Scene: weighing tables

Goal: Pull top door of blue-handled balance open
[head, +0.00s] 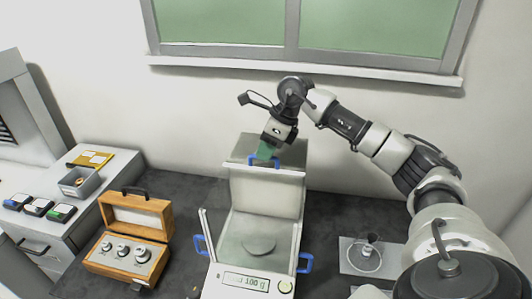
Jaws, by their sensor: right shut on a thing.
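The balance (265,222) with blue handles stands on the dark bench in the middle of the view. Its top door (238,150) lies at the back, behind the chamber, and the chamber is open from above, with the round pan (258,245) in plain view. My right gripper (265,157) points down at the top door and is shut on its blue handle (254,163). Its fingers partly hide the handle. Two more blue handles show low on the balance, one at the left side (201,244) and one at the right side (305,263). My left gripper is not in view.
A wooden weight box (130,235) with an open lid stands left of the balance. A glass funnel-like vessel (366,258) stands on a pale mat to the right. A window sill (300,68) runs behind the arm. Dark bench space shows either side of the balance.

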